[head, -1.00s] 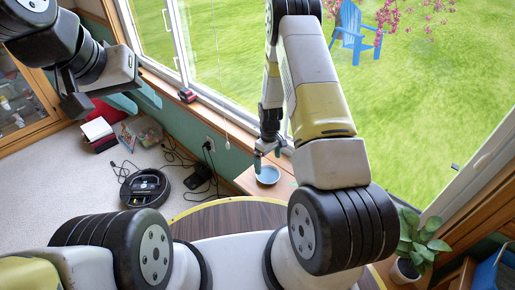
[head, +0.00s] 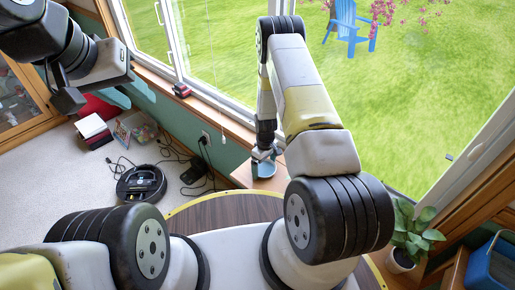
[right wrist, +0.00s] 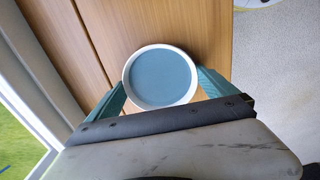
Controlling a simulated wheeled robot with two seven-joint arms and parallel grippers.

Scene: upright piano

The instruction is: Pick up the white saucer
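The white saucer (head: 264,171), with a white rim and blue-grey inside, lies on a wooden surface below the window. In the right wrist view the saucer (right wrist: 160,77) sits between the two teal fingers of my right gripper (right wrist: 160,92). The fingers are spread wide, one at each side of its near half. I cannot tell whether they touch the rim. My right gripper (head: 266,159) also shows right at the saucer in the head view. My left gripper (head: 131,94) is at the upper left, its teal fingers apart and empty, far from the saucer.
The window wall (head: 220,105) runs close behind the wooden surface (head: 242,174). A robot vacuum (head: 141,184), cables and books (head: 92,127) are on the carpet at left. A potted plant (head: 412,236) stands at lower right.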

